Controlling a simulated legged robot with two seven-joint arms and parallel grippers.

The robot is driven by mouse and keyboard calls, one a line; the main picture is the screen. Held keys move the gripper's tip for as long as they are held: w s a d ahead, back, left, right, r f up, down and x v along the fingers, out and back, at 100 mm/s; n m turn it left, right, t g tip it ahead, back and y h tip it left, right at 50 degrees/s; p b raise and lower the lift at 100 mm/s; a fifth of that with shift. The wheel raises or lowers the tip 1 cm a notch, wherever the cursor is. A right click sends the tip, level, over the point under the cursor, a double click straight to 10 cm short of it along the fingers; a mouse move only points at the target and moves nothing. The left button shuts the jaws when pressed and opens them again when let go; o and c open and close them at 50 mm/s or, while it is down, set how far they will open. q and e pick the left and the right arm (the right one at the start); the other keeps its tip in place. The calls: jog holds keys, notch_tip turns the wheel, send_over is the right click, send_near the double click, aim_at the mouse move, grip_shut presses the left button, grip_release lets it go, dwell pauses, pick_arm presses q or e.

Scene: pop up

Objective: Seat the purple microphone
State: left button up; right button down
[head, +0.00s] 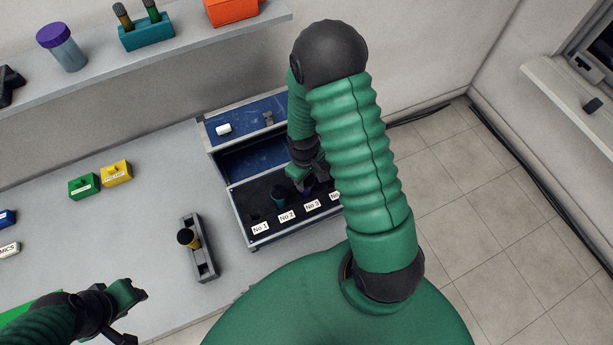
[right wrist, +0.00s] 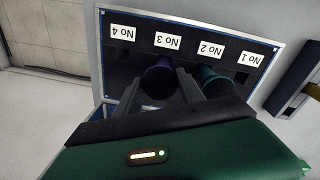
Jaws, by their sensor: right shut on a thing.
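The purple microphone (right wrist: 158,80) is between the fingers of my right gripper (right wrist: 160,92), which is shut on it. In the head view the right gripper (head: 305,175) is over the case's slotted front panel, and a little of the purple microphone (head: 307,188) shows below it. The microphone is near the No 3 label (right wrist: 167,41); its lower end is hidden, so I cannot tell how deep it sits. The open case (head: 240,231) has slots labelled No 1 to No 4. My left gripper (head: 128,312) is open and empty at the lower left.
A teal microphone (head: 278,196) stands by the No 2 label, just beside my right fingers. A gold-topped black microphone (head: 188,238) is in a grey holder (head: 205,262) left of the case. Green (head: 83,187) and yellow (head: 116,173) blocks lie on the table. A shelf (head: 190,50) runs behind.

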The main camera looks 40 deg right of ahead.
jog(key=shift+f, duration=0.3)
jog(key=c, duration=0.6)
grip_release()
jog(key=shift+c, duration=0.2)
jog(key=shift+r, duration=0.1)
notch_tip(320, 180, up, 17)
jog(key=a, duration=0.1)
jog(key=s+a+f+m+t+b, duration=0.1)
jog(key=s+a+f+t+b, duration=0.1)
jog(key=a, duration=1)
jog(key=shift+s+f+y+b, duration=0.4)
jog(key=shift+s+f+b, duration=0.2)
jog(key=shift+f, duration=0.2)
